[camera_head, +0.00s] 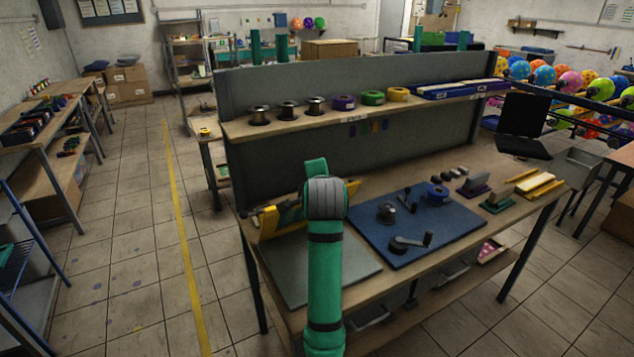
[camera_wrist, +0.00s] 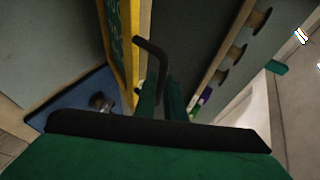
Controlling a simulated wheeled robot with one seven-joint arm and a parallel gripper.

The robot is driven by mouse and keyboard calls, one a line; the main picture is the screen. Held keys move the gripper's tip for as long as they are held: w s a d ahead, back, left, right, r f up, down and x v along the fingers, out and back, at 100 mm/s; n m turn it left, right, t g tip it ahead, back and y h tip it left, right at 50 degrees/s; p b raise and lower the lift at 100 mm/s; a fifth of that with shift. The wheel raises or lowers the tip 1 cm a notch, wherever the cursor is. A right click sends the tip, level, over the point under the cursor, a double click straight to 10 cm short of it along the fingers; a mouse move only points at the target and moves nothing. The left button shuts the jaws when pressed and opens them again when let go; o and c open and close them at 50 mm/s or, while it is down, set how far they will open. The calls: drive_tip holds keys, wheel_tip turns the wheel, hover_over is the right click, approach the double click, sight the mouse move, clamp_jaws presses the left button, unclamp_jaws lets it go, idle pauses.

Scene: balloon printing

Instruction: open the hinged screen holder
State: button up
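The hinged screen holder is a yellow frame (camera_head: 268,224) on the left part of the workbench, partly hidden behind my green arm in the head view. In the wrist view its yellow edge (camera_wrist: 132,45) stands steeply, with a dark green panel bearing light markings beside it. A black bent handle (camera_wrist: 152,48) sticks out from the frame. My gripper (camera_wrist: 164,95) has its two green fingers close together, one on each side of the handle's bar. The fingers look shut on it, though the contact is partly hidden. In the head view my fingers are hidden by my arm.
A grey plate (camera_head: 305,270) lies at the bench's left front. A blue mat (camera_head: 440,237) with a crank and spools lies to its right. Behind, a shelf (camera_head: 240,128) carries spools and tape rolls. The floor left of the bench is clear.

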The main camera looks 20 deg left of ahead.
drive_tip(key=shift+o, duration=0.4)
drive_tip(key=shift+s, duration=0.15)
drive_tip(key=v, duration=1)
drive_tip(key=shift+s, duration=0.25)
